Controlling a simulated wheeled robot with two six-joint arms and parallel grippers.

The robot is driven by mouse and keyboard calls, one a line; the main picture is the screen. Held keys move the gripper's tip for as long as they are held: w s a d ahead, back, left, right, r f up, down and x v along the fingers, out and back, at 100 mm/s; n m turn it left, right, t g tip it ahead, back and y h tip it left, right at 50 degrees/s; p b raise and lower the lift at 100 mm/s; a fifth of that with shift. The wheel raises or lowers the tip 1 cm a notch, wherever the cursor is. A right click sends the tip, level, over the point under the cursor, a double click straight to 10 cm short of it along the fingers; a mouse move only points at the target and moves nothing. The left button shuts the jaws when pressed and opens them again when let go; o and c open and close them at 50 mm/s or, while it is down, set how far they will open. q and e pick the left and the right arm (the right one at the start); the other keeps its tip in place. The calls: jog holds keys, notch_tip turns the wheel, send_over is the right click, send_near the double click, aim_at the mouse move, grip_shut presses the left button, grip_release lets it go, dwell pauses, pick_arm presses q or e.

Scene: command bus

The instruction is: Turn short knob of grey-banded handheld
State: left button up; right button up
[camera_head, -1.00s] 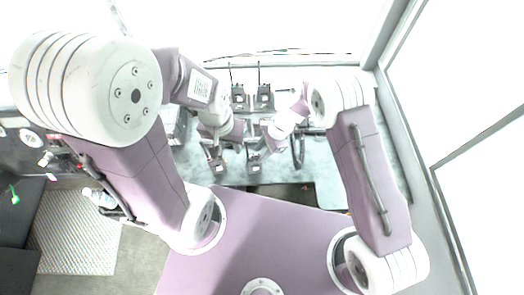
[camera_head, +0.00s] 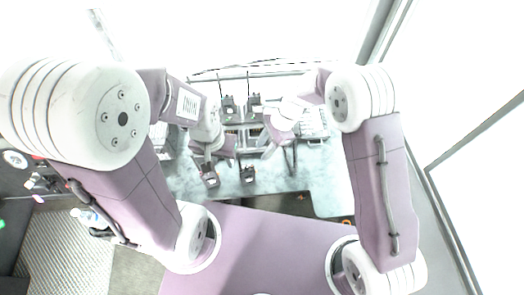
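Several dark handhelds are on the pale counter. Two with tall thin antennas stand at the back, a left one (camera_head: 228,107) and a right one (camera_head: 254,105). Two more dark handhelds are nearer, a left one (camera_head: 209,176) and a right one (camera_head: 247,173). Grey bands and knobs are too small to make out, so I cannot tell which is the grey-banded one. My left gripper (camera_head: 224,151) is over the counter by the near left handheld; contact is unclear. My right gripper (camera_head: 268,149) is above and right of the near right handheld. Their fingers are too small to read.
The pale counter (camera_head: 320,177) has clear room on the right. A dark curved object (camera_head: 290,158) lies right of my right gripper. A light keypad-like panel (camera_head: 313,123) is at the back right. A window frame (camera_head: 380,35) rises behind on the right.

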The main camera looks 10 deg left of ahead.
aim_at(252, 166)
jog(key=b+x, duration=0.3)
jog(key=x, duration=0.6)
jog(key=shift+f, duration=0.1)
grip_shut()
